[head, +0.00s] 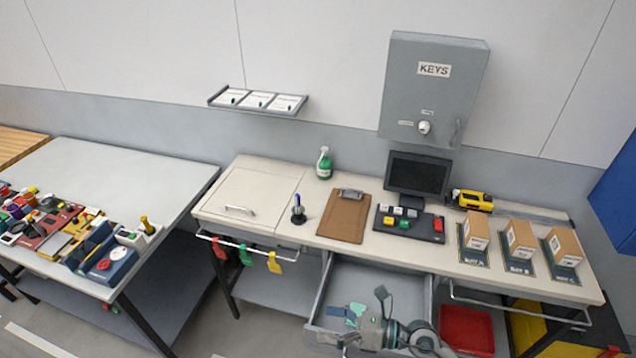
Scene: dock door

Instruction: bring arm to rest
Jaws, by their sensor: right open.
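My right gripper (353,315) is at the bottom centre, over the open drawer (398,276) of the desk. Its two fingers are spread apart, one pointing up and one toward the lower left. A blue and teal item (335,311) shows beside the fingers, in or over the drawer; I cannot tell whether the gripper touches it. My right forearm hides part of the drawer's front. My left gripper is not in view.
The desk (300,236) carries a clipboard (345,216), a green spray bottle (324,164), a monitor (417,175), a button panel (408,224) and several boxes (519,239). A red bin (466,329) stands right of the drawer. A cluttered table (130,175) is at left.

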